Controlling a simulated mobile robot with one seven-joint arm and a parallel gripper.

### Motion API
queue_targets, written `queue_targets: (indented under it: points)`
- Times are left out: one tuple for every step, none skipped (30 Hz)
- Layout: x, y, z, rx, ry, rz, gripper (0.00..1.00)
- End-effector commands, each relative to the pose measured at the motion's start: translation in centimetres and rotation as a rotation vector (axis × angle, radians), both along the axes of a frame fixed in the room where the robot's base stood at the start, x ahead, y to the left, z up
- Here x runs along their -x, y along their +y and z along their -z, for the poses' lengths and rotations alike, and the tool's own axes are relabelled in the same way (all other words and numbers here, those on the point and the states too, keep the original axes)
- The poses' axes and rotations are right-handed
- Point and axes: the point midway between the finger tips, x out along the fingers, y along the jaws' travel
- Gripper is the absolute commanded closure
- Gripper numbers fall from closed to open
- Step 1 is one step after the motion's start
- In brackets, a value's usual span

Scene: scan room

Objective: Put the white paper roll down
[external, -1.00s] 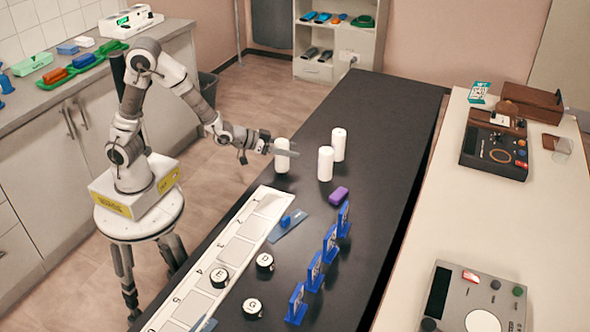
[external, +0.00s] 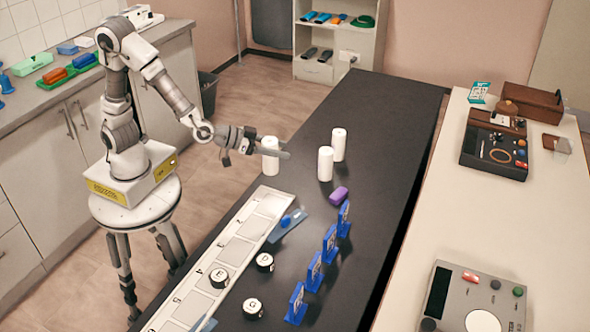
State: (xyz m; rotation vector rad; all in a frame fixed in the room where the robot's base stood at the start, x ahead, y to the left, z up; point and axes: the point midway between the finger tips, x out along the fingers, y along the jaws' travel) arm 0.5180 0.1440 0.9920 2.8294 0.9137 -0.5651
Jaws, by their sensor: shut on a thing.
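My gripper (external: 275,152) is shut around the side of a white paper roll (external: 270,168). The held roll is upright, at the left long edge of the black table (external: 385,120). I cannot tell whether its base touches the table or hangs just above or beside the edge. The gripper fingers hide the middle of the roll. Two more white rolls stand upright on the table to the right, a nearer one (external: 325,164) and a farther one (external: 339,145).
Several blue stands (external: 329,245), black-and-white round pieces (external: 265,262) and a long white numbered board (external: 238,250) occupy the near part. The table's far part is clear.

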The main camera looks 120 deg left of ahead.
Motion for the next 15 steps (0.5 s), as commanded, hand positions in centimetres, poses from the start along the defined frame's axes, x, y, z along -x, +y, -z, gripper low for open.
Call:
queue_targets:
  points:
    - [-1.5,-1.0,0.1,-0.003,0.000,0.008,1.00]
    - [-2.3,-1.5,0.1,-0.002,0.000,0.009,1.00]
    - [-3.4,-2.2,0.1,-0.002,-0.001,0.012,1.00]
    - [-4.1,-2.7,0.1,-0.003,0.000,0.016,1.00]
    - [-4.8,-3.2,0.0,-0.001,-0.001,0.017,1.00]
    - [-5.7,-3.9,0.0,0.000,-0.001,0.022,1.00]
    - [-6.2,-4.4,0.0,0.001,-0.002,0.023,1.00]
    - [-6.7,-4.8,0.0,0.001,-0.002,0.027,1.00]
    - [-7.3,-5.3,-0.1,0.003,-0.003,0.029,1.00]
    - [-7.6,-5.6,0.0,0.003,-0.003,0.032,1.00]
    - [-7.9,-5.9,0.0,0.004,-0.003,0.034,1.00]
    - [-8.2,-5.9,0.1,0.005,-0.003,0.034,1.00]
    - [-8.3,-5.8,0.3,0.005,-0.003,0.034,1.00]
    - [-8.5,-5.6,0.6,0.005,-0.004,0.033,1.00]
    - [-8.7,-5.0,1.0,0.004,-0.004,0.032,1.00]
